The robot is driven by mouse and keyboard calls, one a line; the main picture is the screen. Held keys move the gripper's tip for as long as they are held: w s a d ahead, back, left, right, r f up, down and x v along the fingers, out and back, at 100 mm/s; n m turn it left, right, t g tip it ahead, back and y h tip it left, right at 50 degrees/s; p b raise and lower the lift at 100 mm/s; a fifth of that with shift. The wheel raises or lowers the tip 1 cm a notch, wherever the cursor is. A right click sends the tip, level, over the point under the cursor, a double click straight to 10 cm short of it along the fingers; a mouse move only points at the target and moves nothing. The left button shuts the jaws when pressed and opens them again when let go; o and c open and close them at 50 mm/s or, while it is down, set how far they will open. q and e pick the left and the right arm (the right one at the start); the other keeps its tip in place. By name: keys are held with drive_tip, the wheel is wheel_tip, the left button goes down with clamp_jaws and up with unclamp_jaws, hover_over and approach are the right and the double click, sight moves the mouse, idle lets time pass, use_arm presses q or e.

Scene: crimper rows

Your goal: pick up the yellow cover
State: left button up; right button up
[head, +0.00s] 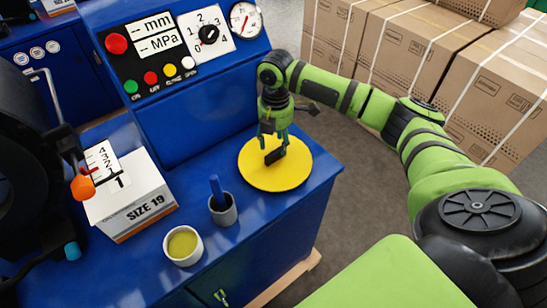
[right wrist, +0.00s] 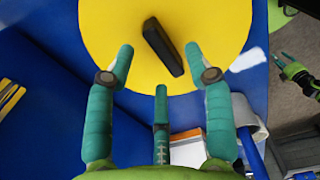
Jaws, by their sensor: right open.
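The yellow cover (head: 256,176) is a flat round disc with a black bar handle (head: 274,156) in its middle. It lies on the blue bench top near the right edge. My right gripper (head: 274,141) is over the cover, pointing down, with its fingers spread around the handle. In the right wrist view the cover (right wrist: 220,30) fills the top, and the handle (right wrist: 163,46) stands between the open fingertips, with nothing gripped. A green gripper, seemingly my left one (right wrist: 292,68), shows at the right edge of that view; its finger state is unclear.
A grey cup (head: 223,212) with a blue stick and a white cup (head: 184,246) of yellowish contents stand left of the cover. A white SIZE 19 box (head: 130,201) is farther left. The control panel (head: 165,65) rises behind. Cardboard boxes (head: 400,55) stand at the back right.

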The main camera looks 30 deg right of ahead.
sight(274, 151)
drive_tip(key=f, duration=0.1)
drive_tip(key=f+p, duration=0.1)
drive_tip(key=f, duration=0.1)
drive_tip(key=shift+a+f, duration=0.2)
drive_tip(key=shift+f, duration=0.45)
clamp_jaws()
use_arm(q)
drive_tip(key=shift+a+r, duration=0.65)
drive_tip(key=shift+r, duration=0.2)
drive_tip(key=shift+w+d, duration=0.1)
drive_tip(key=shift+d, duration=0.1)
use_arm(e)
drive_tip(key=shift+r, duration=0.1)
